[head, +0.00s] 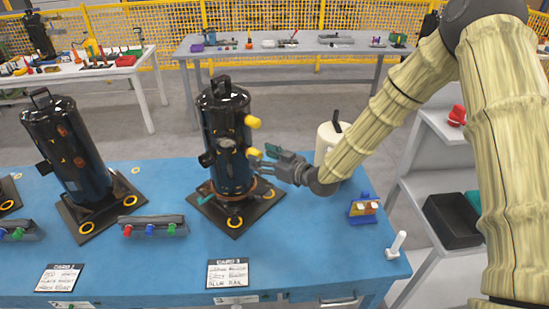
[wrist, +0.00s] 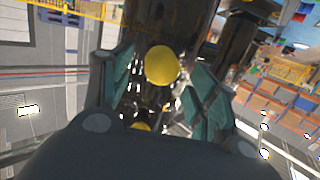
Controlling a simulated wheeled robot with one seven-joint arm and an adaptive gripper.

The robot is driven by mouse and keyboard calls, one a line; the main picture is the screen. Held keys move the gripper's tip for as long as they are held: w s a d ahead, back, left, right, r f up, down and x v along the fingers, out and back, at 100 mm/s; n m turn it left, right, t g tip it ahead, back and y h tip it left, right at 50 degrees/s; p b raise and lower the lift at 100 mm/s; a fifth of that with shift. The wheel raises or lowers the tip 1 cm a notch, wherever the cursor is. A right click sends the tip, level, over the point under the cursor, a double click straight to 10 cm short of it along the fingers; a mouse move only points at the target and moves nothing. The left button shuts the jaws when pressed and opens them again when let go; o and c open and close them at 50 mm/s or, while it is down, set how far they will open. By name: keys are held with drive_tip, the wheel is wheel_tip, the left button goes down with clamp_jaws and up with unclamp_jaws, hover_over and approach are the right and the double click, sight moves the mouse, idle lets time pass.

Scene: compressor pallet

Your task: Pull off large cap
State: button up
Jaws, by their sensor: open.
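A black compressor (head: 226,140) stands upright on a dark square base plate on the blue table. Two yellow caps stick out from its right side: an upper yellow cap (head: 252,121) and a lower yellow cap (head: 253,153). My gripper (head: 264,157) is open at the compressor's right side, close to the lower cap. In the wrist view, a round yellow cap (wrist: 162,66) shows between my two teal finger pads, apart from both. Another yellow piece (wrist: 141,126) shows lower down, partly hidden by the gripper body. I cannot tell which cap is the large one.
A second compressor (head: 67,150) stands to the left on the blue table (head: 150,255). A strip with coloured caps (head: 154,227) and a card (head: 227,273) lie in front. A cream canister (head: 328,143) stands behind my gripper, and a small coloured block holder (head: 364,209) to the right.

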sight(260, 156)
drive_tip(key=shift+p+x, duration=0.5)
drive_tip(key=shift+x, duration=1.4)
clamp_jaws()
